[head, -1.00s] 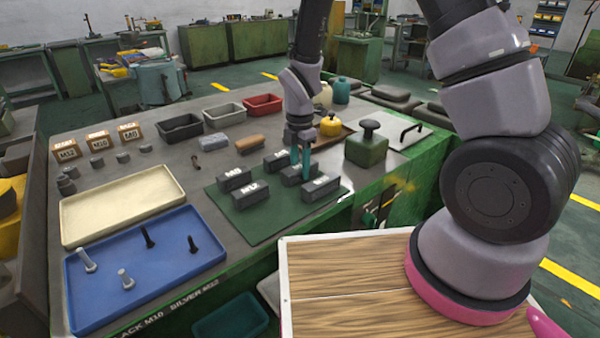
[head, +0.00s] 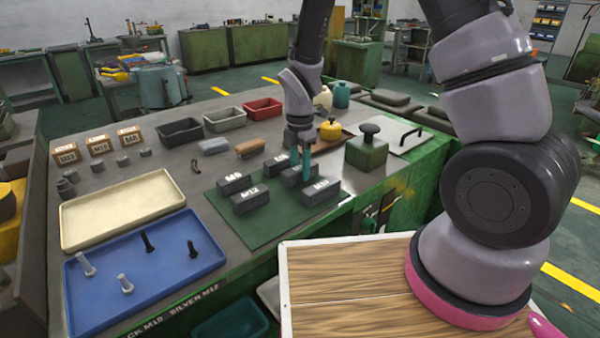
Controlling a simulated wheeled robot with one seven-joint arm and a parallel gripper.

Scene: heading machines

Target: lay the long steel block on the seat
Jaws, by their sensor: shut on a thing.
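My gripper (head: 301,170), with teal fingers, points down over the dark green mat (head: 265,233). It is shut on a dark steel block (head: 291,181) low among the labelled blocks. The fingers partly hide this block, and I cannot tell whether it touches what is under it. Dark blocks marked M8 (head: 234,183), M12 (head: 250,201) and M10 (head: 320,191) stand around it, with another (head: 275,168) just behind left. I cannot tell which surface is the seat.
A green block with a black knob (head: 366,150) stands right of the mat. Grey (head: 213,146) and brown (head: 250,148) pieces lie behind. A cream tray (head: 75,238) and a blue tray with bolts (head: 150,290) are at left. The mat's front is clear.

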